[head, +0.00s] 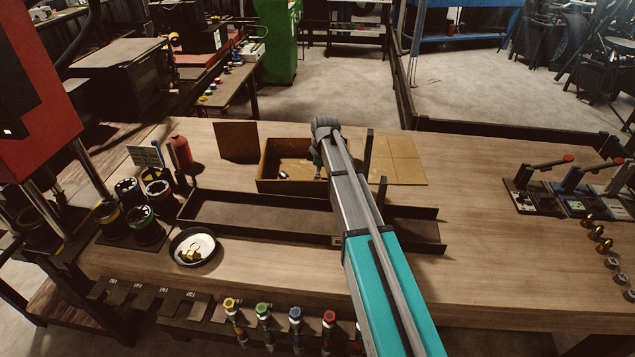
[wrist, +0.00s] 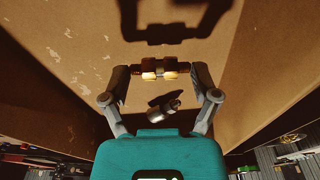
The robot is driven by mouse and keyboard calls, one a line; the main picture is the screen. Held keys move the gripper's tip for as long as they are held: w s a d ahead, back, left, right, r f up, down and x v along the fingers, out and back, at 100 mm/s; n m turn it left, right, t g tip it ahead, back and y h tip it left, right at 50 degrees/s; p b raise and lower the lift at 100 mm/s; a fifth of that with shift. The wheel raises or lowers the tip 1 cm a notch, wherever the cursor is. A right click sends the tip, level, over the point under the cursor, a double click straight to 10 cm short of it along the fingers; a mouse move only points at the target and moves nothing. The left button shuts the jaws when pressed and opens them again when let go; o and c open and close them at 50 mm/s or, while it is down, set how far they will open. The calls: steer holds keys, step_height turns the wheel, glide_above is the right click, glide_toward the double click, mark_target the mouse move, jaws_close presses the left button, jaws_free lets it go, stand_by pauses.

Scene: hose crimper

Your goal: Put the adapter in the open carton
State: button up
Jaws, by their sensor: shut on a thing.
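My gripper (wrist: 160,74) is shut on the brass adapter (wrist: 152,68), which sits crosswise between the two fingertips in the wrist view. The open carton (head: 273,187) stands at the back middle of the bench in the head view. My gripper (head: 318,168) is over or inside its right part, mostly hidden by my arm. The carton's cardboard floor (wrist: 75,55) fills much of the wrist view, with the gripper's shadow on it, apart from the adapter. A dark metal fitting (wrist: 164,106) shows below the adapter in the wrist view. The adapter is hidden in the head view.
A long dark tray (head: 260,222) lies in front of the carton. A white dish (head: 180,238) with brass parts sits front left. An upright brown board (head: 236,142) stands left of the carton, and a flat cardboard piece (head: 405,160) lies right.

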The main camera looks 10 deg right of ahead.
steer(key=shift+f+b, duration=0.45)
steer(key=shift+f, duration=0.3)
steer(key=shift+f, duration=0.1)
steer(key=o, duration=1)
steer(key=shift+o, duration=0.2)
step_height(320, 180, up, 12)
steer(key=d+p, duration=0.1)
steer(key=p, duration=1.1)
steer(key=shift+s+d, duration=0.15)
steer(key=shift+s, duration=0.1)
